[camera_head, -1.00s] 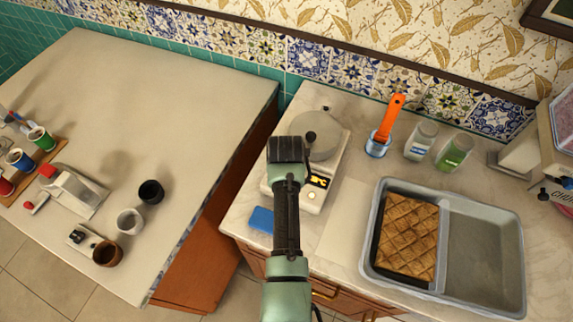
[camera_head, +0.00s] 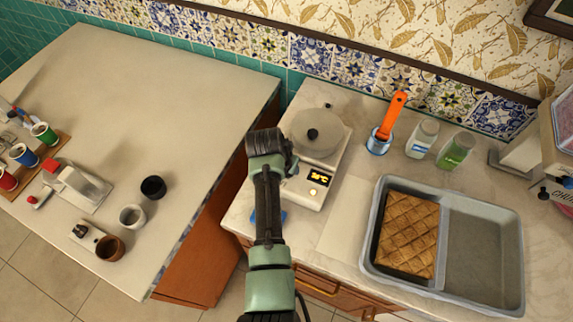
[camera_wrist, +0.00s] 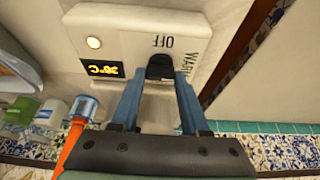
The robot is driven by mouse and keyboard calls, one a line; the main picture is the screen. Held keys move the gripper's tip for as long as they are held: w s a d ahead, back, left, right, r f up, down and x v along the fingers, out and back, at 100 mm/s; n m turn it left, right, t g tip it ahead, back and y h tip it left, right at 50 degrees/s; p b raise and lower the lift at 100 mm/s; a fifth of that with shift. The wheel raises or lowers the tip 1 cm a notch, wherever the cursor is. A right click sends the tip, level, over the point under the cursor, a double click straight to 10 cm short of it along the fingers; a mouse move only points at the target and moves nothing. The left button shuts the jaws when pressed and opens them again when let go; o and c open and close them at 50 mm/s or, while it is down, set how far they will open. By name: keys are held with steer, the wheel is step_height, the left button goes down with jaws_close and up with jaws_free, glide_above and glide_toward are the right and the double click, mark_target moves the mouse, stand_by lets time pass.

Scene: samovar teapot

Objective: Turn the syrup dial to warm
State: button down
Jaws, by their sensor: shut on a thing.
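The syrup dial (camera_wrist: 160,66) is a dark knob on the front of a white warmer (camera_head: 304,196), between my fingertips in the wrist view. My gripper (camera_wrist: 160,78) is shut on it with its two blue fingers, one at each side. The word OFF stands just beyond the dial, and WARM is to its right, partly covered by a finger. I cannot tell which mark the dial points at. The lit display (camera_wrist: 101,69) reads about 36°C. In the head view my gripper (camera_head: 285,163) hides the dial. A lidded pot (camera_head: 318,138) sits on the warmer.
A grey tray (camera_head: 482,245) with pastry is at front right. Cups stand on the left counter (camera_head: 150,85).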

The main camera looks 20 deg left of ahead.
steer(key=shift+c, duration=2)
jaws_free()
steer(key=v, duration=1.3)
steer(key=shift+b, duration=0.35)
steer(key=shift+w, duration=0.1)
steer(key=w+d+r+t+y, duration=0.1)
steer(key=w+d+r+t, duration=0.2)
steer(key=r, duration=0.8)
steer(key=w+d+r+t+y, duration=0.1)
steer(key=w+r+t, duration=0.3)
steer(key=r, duration=0.6)
steer(key=w+d+r+t+y, duration=0.15)
steer(key=r+t, duration=0.35)
steer(key=r, duration=0.6)
steer(key=s+d+r+t+h, duration=0.1)
steer(key=s+d+r+t, duration=0.2)
steer(key=s+r, duration=0.2)
steer(key=s+d+r+t+h, duration=0.1)
steer(key=s+d+r+t, duration=0.3)
steer(key=r, duration=0.7)
steer(key=s+d+r+t+h, duration=0.1)
steer(key=s+d+r+t, duration=0.2)
steer(key=s+r, duration=0.3)
step_height(320, 180, up, 3)
steer(key=shift+s+d+f+t, duration=0.1)
steer(key=shift+s+d+t, duration=0.2)
steer(key=shift+s+t, duration=0.1)
